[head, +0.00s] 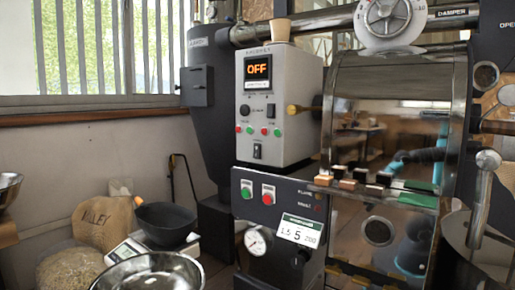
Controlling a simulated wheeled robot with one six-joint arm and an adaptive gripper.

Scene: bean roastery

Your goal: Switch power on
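The light grey control box (302,85) stands at the centre on the dark roaster. Its display (258,69) reads OFF in orange. Below the display are a dark round knob (246,111), a dark switch (270,110), and small red and green buttons or lamps. A black switch (257,151) sits low on the box face; its label is too small to read. The dark panel beneath has a green button (246,190) and a red button (267,195). My gripper is not directly in view; a blurred arm reflection shows in the roaster's shiny front (375,125).
A small cup (280,31) stands on the box. A wooden-ended handle (298,109) sticks out beside it. A gauge (257,241) and a number card (298,231) sit lower. A metal bowl (150,273), black bowl (165,222) and sack (106,222) are at left.

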